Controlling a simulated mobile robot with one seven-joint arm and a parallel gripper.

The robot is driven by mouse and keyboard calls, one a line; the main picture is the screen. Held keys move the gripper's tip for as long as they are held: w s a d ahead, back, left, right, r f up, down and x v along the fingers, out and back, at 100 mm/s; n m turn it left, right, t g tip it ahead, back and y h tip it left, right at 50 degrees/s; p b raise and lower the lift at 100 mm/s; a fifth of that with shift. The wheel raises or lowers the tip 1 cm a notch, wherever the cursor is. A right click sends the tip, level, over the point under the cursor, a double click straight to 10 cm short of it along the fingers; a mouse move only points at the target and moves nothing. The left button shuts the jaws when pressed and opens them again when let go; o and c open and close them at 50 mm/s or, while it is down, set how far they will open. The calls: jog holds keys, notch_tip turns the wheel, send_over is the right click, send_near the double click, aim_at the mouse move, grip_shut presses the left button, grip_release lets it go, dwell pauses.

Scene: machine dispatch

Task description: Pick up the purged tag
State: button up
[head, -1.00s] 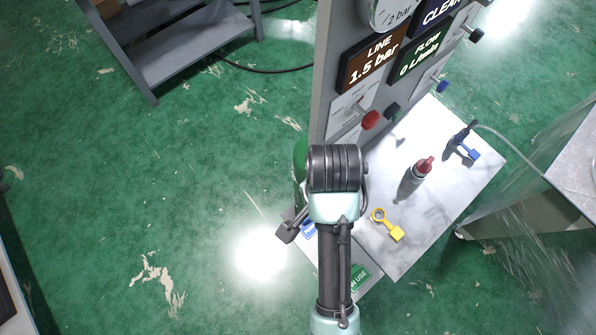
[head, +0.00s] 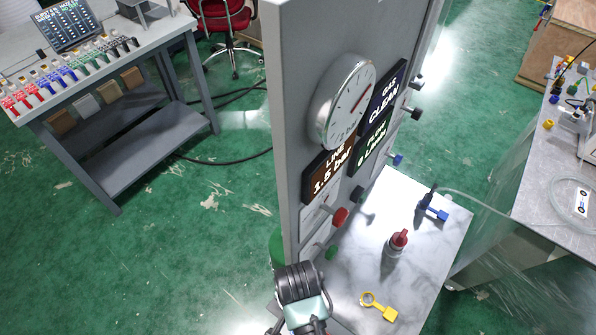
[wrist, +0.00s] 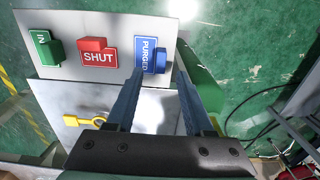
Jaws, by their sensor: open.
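The blue purged tag (wrist: 147,56) sits on a light panel in the wrist view, to the right of the red SHUT tag (wrist: 97,54) and the green IN tag (wrist: 47,48). Its lettering runs sideways beside a raised blue block. My gripper (wrist: 160,73) is open, with nothing seen between its fingers. In the picture its fingertips lie just below and to either side of the purged tag's lower part; I cannot tell the depth gap. In the head view my arm covers the tag's area at the bottom.
A tall grey panel (head: 289,130) with a gauge (head: 344,102) stands beside my arm. A workbench (head: 150,40) stands at upper left. Green floor lies open at left.

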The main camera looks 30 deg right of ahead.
jog(key=shift+f, duration=1.7)
grip_shut()
